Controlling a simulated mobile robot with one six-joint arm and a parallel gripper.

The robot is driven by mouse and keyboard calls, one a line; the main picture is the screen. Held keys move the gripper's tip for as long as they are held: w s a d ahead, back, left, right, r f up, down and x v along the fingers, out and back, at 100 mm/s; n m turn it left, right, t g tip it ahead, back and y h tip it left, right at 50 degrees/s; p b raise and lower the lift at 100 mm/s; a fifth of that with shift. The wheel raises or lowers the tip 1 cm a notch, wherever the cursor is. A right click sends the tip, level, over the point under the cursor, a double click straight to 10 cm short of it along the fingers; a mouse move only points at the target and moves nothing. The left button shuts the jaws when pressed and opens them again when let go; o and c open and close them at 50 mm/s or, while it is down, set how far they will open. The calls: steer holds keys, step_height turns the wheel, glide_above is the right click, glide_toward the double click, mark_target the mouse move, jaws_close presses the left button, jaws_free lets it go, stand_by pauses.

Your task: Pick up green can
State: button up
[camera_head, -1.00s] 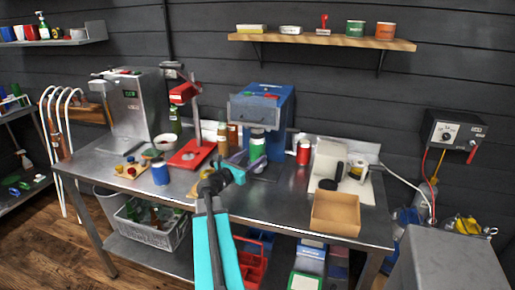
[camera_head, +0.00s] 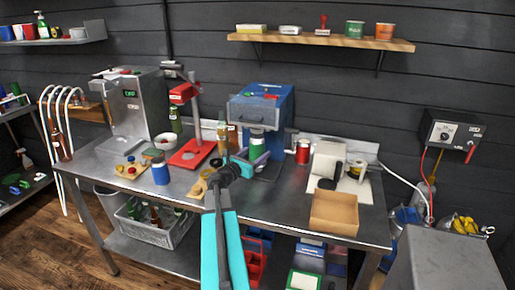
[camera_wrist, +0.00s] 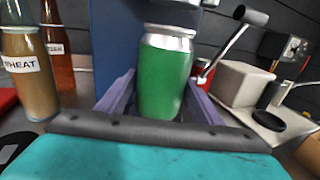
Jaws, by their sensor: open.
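The green can (camera_head: 257,149) has a silver top and stands upright in the blue machine (camera_head: 268,105) on the steel bench. In the wrist view the green can (camera_wrist: 164,78) is upright, in the middle of the picture. My gripper (camera_head: 247,163) is at the front of the can, its jaws open. In the wrist view its purple fingers (camera_wrist: 160,98) reach forward on either side of the can's lower part. I cannot tell whether either finger touches it. The can's lowest part is hidden behind my gripper.
A bottle labelled WHEAT (camera_wrist: 29,75) stands left of the machine. A red can (camera_head: 303,151) stands to the right. An open cardboard box (camera_head: 334,213) is at the front right. A red stand (camera_head: 190,153) and a blue can (camera_head: 160,173) are to the left.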

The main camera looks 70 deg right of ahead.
mark_target(262, 149)
steer(key=shift+p+x, duration=0.65)
steer(key=shift+x, duration=1.2)
steer(key=shift+c, duration=0.3)
steer(key=c, duration=1.1)
